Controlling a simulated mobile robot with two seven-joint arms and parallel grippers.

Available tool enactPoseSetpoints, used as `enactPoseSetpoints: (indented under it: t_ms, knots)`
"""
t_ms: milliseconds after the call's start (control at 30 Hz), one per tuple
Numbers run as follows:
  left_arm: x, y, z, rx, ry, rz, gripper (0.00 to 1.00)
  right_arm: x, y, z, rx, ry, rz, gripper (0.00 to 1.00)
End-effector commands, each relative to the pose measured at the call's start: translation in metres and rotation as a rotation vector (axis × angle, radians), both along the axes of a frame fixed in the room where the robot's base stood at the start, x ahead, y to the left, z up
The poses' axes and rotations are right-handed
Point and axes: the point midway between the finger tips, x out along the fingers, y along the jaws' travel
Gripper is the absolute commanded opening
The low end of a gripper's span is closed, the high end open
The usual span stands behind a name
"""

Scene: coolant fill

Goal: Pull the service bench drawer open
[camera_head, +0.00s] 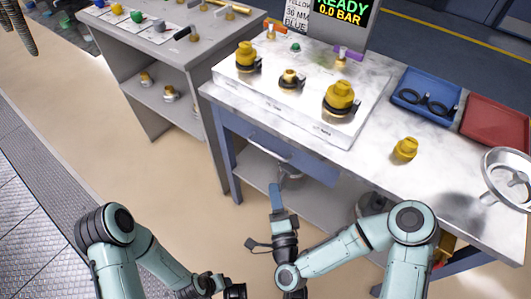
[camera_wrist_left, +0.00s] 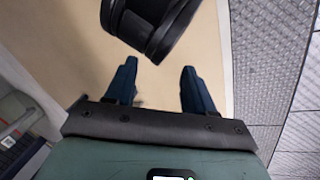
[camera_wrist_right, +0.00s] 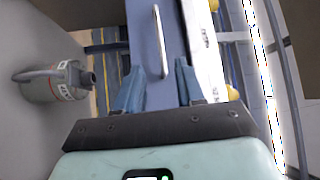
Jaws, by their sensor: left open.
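The service bench drawer (camera_head: 310,162) has a blue front under the white marbled top, and it looks flush with the bench. Its pale bar handle (camera_head: 268,150) runs along the front. In the right wrist view the handle (camera_wrist_right: 160,42) stands ahead of my right gripper (camera_wrist_right: 158,88), lined up between its two blue fingers. The fingers are apart, with nothing between their tips. In the head view my right gripper (camera_head: 276,198) is in front of and below the drawer. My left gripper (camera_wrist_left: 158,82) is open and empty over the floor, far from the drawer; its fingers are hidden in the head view.
A grey canister (camera_wrist_right: 52,82) stands on the lower shelf. A grey side table (camera_head: 185,52) stands left.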

Motion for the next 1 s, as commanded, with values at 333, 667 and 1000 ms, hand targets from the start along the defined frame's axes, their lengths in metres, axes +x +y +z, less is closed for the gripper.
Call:
enactPoseSetpoints:
  t_ms: [333,667,1000]
  knots:
    - [0.006,0.003,-0.005,0.007,-0.014,0.007,0.54,0.063,0.01,0.009,-0.003,-0.002,-0.001,0.38]
    - [0.016,0.008,-0.011,0.02,-0.041,0.017,0.54,0.115,0.019,0.015,-0.004,0.002,0.0,0.38]
    - [0.018,0.009,-0.012,0.023,-0.048,0.019,0.54,0.125,0.022,0.017,-0.004,0.004,0.003,0.38]
